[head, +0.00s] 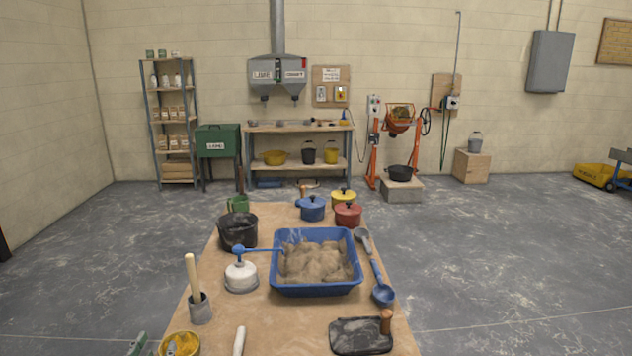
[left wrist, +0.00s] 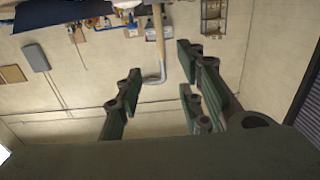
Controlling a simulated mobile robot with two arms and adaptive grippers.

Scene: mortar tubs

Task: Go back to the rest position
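My left gripper (head: 137,343) shows only in part at the bottom left edge of the head view, beside the near left corner of the wooden table (head: 255,320). In the left wrist view its dark green fingers (left wrist: 160,75) stand wide apart with nothing held between them. That view appears upside down and shows mostly the wall behind. A pale wooden handle shows beyond the fingers there. My right gripper is in neither view.
Floor right of the table (head: 500,270) is clear.

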